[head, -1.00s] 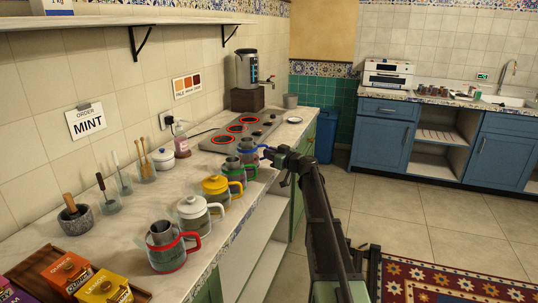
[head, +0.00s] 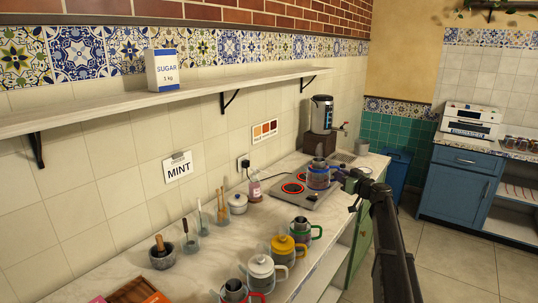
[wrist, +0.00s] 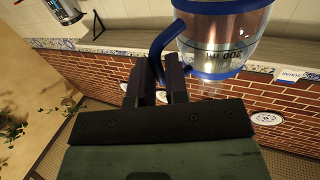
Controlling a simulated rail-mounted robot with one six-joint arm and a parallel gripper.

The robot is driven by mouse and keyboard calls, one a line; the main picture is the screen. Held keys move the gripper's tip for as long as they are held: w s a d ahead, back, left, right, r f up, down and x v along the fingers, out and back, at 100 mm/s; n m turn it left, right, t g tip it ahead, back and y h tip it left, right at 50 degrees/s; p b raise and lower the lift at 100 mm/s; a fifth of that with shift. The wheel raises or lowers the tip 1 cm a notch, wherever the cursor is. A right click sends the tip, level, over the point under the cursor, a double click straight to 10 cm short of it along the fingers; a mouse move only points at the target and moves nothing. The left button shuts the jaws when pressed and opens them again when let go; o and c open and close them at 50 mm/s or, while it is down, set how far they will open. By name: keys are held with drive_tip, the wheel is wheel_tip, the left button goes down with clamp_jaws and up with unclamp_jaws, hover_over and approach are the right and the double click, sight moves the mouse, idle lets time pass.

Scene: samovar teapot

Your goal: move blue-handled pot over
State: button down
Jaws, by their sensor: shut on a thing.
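The blue-handled pot (head: 318,179) is a clear-sided vessel with blue bands. In the head view it is over the right part of the black-and-steel cooktop (head: 322,200); I cannot tell whether its base touches. My gripper (head: 348,181) is at its right side, shut on the blue handle. In the wrist view the fingers (wrist: 162,82) close around the lower part of the handle, and the pot (wrist: 222,38) shows a "200 ml" mark. The cooktop has glowing red rings (head: 292,188), and the pot hides part of it.
Green (head: 302,230), yellow (head: 283,250), white (head: 262,270) and red-handled (head: 236,291) pots line the counter's front edge. A samovar (head: 321,118) stands behind the cooktop. A grey cup (head: 362,146) is to its right. A shelf (head: 160,100) runs above, and a "MINT" order card (head: 178,167) is on the wall.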

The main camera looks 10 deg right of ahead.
drive_tip(key=shift+r, duration=0.1)
wheel_tip(320, 180, down, 20)
drive_tip(key=b, duration=2)
drive_tip(key=shift+f, duration=0.25)
drive_tip(key=shift+r, duration=0.3)
drive_tip(key=shift+f, duration=0.25)
drive_tip(key=c, duration=1.1)
unclamp_jaws()
drive_tip(key=shift+r, duration=0.1)
